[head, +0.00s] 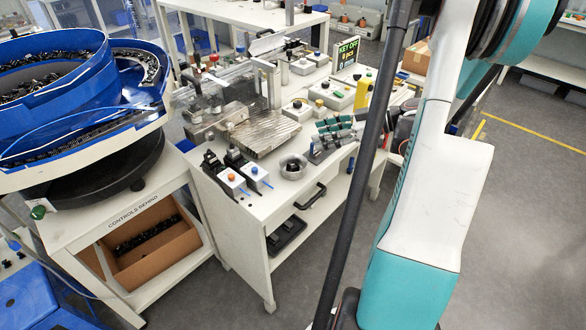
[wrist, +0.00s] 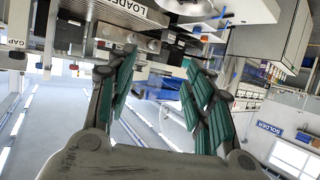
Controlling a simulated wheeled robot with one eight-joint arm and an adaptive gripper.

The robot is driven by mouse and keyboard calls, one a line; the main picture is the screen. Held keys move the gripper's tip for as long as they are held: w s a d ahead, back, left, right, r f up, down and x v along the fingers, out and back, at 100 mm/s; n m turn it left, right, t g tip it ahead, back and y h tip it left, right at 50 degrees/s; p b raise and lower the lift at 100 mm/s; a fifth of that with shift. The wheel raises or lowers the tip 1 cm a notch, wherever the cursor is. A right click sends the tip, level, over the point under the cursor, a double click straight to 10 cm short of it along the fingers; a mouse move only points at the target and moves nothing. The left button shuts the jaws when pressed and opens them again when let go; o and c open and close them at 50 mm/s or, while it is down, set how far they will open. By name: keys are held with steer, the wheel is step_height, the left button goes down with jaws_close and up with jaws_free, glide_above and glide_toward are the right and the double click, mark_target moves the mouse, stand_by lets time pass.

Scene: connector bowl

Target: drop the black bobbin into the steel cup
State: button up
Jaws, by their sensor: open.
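A small grey steel cup (head: 284,174) stands near the front edge of the white workbench, in the head view. A dark shape (head: 293,166) shows inside it; it is too small to tell surely whether this is the black bobbin. I cannot make out the bobbin anywhere else. My gripper (head: 322,138) is just right of and behind the cup in the head view, with its teal-padded fingers apart. In the wrist view my gripper (wrist: 160,62) is open, with nothing between the fingers.
A blue bowl feeder (head: 60,75) stands at the left.

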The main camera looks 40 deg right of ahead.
steer(key=shift+v, duration=2.1)
